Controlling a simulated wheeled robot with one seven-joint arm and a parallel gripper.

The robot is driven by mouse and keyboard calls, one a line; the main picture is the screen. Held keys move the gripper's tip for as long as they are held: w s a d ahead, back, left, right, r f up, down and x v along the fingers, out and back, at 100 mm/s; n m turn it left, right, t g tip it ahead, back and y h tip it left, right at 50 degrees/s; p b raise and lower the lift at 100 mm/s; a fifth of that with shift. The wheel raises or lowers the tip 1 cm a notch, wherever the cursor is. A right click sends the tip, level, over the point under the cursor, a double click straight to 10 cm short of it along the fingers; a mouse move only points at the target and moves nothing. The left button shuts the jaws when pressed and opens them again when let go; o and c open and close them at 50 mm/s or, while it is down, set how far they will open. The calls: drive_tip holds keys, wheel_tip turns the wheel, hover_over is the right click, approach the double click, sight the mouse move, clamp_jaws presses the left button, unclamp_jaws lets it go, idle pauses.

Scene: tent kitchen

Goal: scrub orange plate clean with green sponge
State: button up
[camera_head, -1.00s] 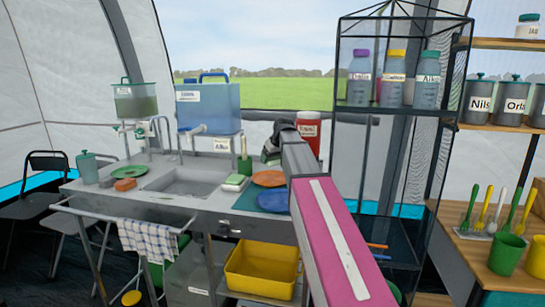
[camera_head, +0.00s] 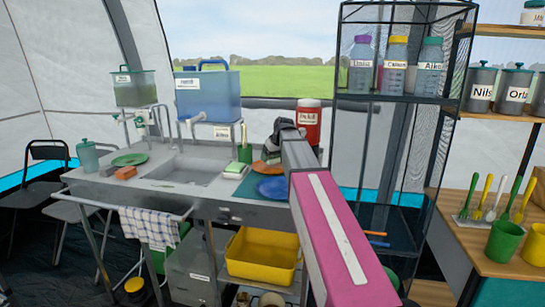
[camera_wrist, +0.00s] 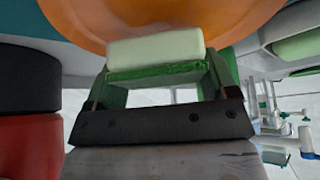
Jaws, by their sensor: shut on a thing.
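My gripper (camera_wrist: 165,90) is shut on a sponge (camera_wrist: 155,48) with a pale face and a green layer, seen in the wrist view. The orange plate (camera_wrist: 225,12) fills the top of that view, just beyond the sponge's pale face. I cannot tell whether they touch. In the head view the orange plate (camera_head: 261,167) lies on the counter, partly hidden by my arm and the blue plate. My gripper there is mostly hidden behind my arm, over the plate area. Another pale and green sponge (camera_head: 235,168) lies on the counter to the plate's left.
The blue plate (camera_head: 272,188) lies in front of the orange one. The sink (camera_head: 185,172) is left of them, with a green plate (camera_head: 129,159) and an orange-brown block (camera_head: 125,172) beyond. A red canister (camera_head: 308,122) stands close behind my arm. A wire shelf (camera_head: 385,102) stands to the right.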

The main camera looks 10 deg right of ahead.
drive_tip(key=shift+f, duration=1)
idle(0.4)
drive_tip(key=shift+w+a, duration=0.35)
drive_tip(key=shift+a, duration=0.5)
drive_tip(key=shift+w+a, duration=0.35)
drive_tip(key=shift+a, duration=0.5)
drive_tip(key=shift+d+f, duration=0.1)
drive_tip(key=shift+d, duration=0.05)
drive_tip(key=shift+s+d, duration=0.4)
drive_tip(key=shift+d, duration=0.4)
drive_tip(key=shift+s+d, duration=0.35)
drive_tip(key=shift+d, duration=0.45)
drive_tip(key=shift+r, duration=3.15)
